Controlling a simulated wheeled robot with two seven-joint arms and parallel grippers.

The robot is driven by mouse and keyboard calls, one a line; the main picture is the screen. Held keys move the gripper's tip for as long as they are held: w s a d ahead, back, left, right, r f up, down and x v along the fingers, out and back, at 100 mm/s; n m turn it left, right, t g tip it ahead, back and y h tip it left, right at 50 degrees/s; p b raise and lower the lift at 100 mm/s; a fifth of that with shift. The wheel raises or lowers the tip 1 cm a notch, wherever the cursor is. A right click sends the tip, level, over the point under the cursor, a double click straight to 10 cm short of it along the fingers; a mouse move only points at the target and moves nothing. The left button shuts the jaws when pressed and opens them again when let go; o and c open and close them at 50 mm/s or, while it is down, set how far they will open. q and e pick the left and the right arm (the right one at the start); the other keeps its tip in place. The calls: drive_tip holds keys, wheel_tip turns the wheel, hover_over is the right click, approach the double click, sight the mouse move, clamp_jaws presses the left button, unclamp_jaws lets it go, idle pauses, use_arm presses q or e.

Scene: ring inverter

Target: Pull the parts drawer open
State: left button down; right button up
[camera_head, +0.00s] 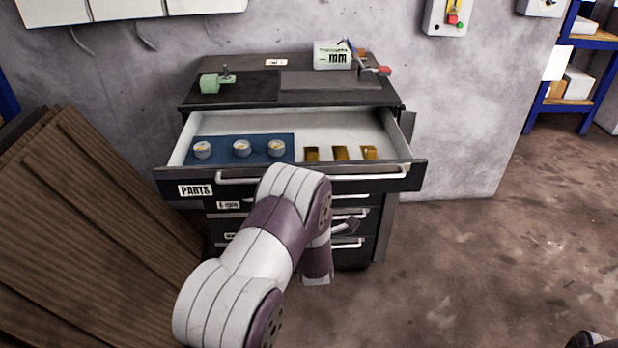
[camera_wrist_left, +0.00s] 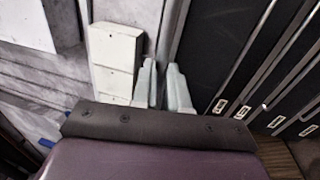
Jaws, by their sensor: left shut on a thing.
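The parts drawer (camera_head: 170,178) is the top drawer of a dark cabinet, labelled PARTS, and stands well out from it. Its light handle (camera_head: 390,174) runs along the front, partly hidden by my left arm. In the head view my arm hides the fingertips of my left gripper. In the wrist view its two pale fingers (camera_wrist_left: 162,88) are close together at a bar along the drawer fronts, shut on the handle.
Inside the drawer are a blue mat (camera_head: 222,146) with three round parts and several brass blocks (camera_head: 340,153). Closed drawers with handles lie below. The cabinet top (camera_head: 330,82) holds a green part and a display. Brown boards (camera_head: 90,215) lean at left; floor at right is clear.

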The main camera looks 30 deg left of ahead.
use_arm(q)
drive_tip(key=shift+r+v, duration=0.25)
drive_tip(key=shift+v, duration=0.95)
drive_tip(key=c, duration=1.1)
unclamp_jaws()
drive_tip(key=shift+c, duration=0.2)
drive_tip(key=v, duration=1.2)
drive_tip(key=shift+s+b, duration=0.4)
drive_tip(key=shift+d, duration=0.15)
